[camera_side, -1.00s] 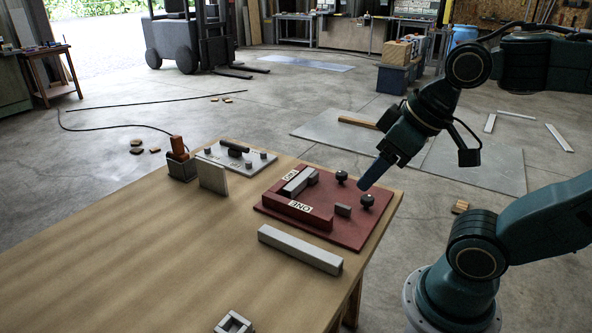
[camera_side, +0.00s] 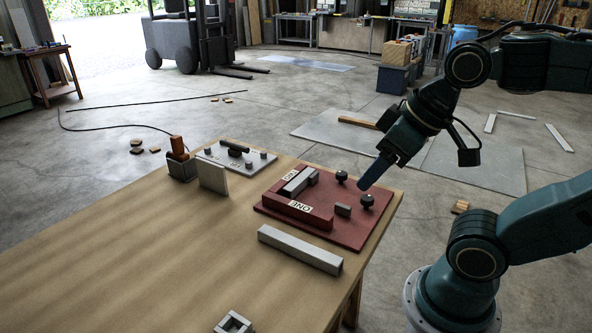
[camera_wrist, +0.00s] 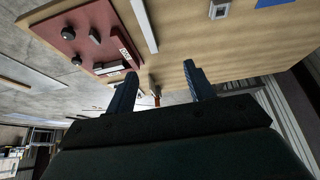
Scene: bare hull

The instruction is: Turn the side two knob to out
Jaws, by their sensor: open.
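A dark red board (camera_side: 345,225) lies at the right end of the wooden table. It carries two black round knobs: a farther one (camera_side: 342,176) and a nearer one (camera_side: 367,201). Both knobs also show in the wrist view, one (camera_wrist: 68,32) beside the other (camera_wrist: 66,58). The near red bar (camera_side: 297,211) has a white label reading ONE; a farther label (camera_side: 290,174) is too small to read surely. My gripper (camera_side: 362,187) hangs in front of the knobs in the side view, apart from them. In the wrist view its two fingers (camera_wrist: 160,69) are spread, with nothing between them.
A long grey bar (camera_side: 300,249) lies beside the board. A grey panel with small knobs (camera_side: 236,158), an upright grey plate (camera_side: 213,177) and a holder with an orange-brown piece (camera_side: 181,165) stand farther left. A small grey frame (camera_side: 234,323) lies near. The table's middle is clear.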

